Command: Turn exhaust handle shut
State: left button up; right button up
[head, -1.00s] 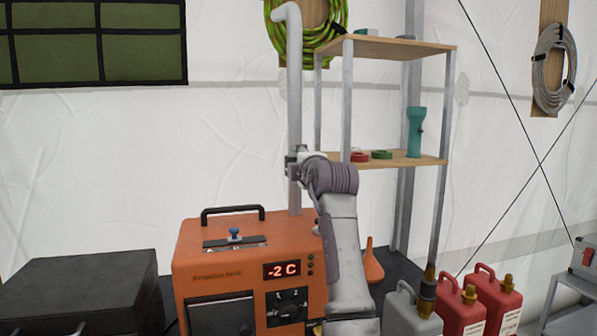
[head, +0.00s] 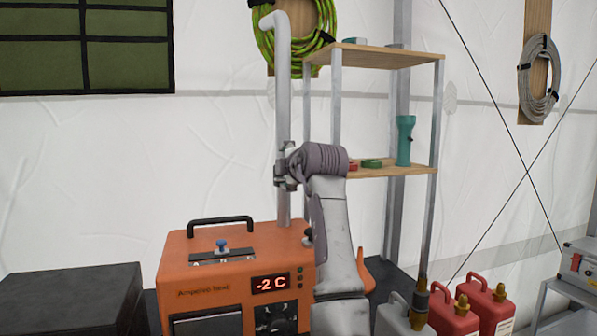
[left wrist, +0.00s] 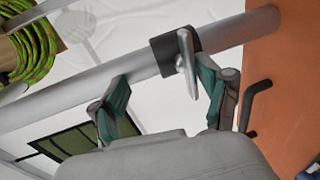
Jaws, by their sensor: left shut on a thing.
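The orange heater (head: 222,272) reads -2 C, and its grey exhaust pipe (head: 283,100) rises upright. In the left wrist view the pipe (left wrist: 140,72) carries a dark collar (left wrist: 176,50) with a short pale metal exhaust handle (left wrist: 188,66). My left gripper (head: 286,170) is at the pipe, above the heater. Its teal fingertips (left wrist: 164,84) are in the left wrist view, with the handle between them. It is shut on the handle, close against the right-hand finger; the left-hand finger's contact is unclear. The handle is too small to make out in the head view. My right gripper is out of view.
A shelf (head: 385,58) with a teal flashlight (head: 404,140) and tape rolls stands close right of the pipe. Red canisters (head: 455,315) are at lower right. A black case (head: 70,300) is at lower left. A green hose (head: 318,35) hangs behind the pipe.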

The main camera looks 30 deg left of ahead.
pick_arm(q)
jog(key=shift+s+d+r+t, duration=0.15)
jog(key=shift+s+d+r, duration=0.15)
jog(key=shift+r, duration=0.2)
jog(key=shift+s+d+r+t, duration=0.2)
jog(key=shift+d+r, duration=0.1)
jog(key=shift+r, duration=0.15)
jog(key=shift+c, duration=1.2)
jog(key=shift+b+v, duration=0.4)
jog(key=shift+v, duration=0.45)
jog(key=shift+c, duration=0.3)
jog(key=f+b+v, duration=0.2)
jog(key=b+v, duration=0.2)
jog(key=v, duration=0.9)
jog(key=shift+d, duration=0.3)
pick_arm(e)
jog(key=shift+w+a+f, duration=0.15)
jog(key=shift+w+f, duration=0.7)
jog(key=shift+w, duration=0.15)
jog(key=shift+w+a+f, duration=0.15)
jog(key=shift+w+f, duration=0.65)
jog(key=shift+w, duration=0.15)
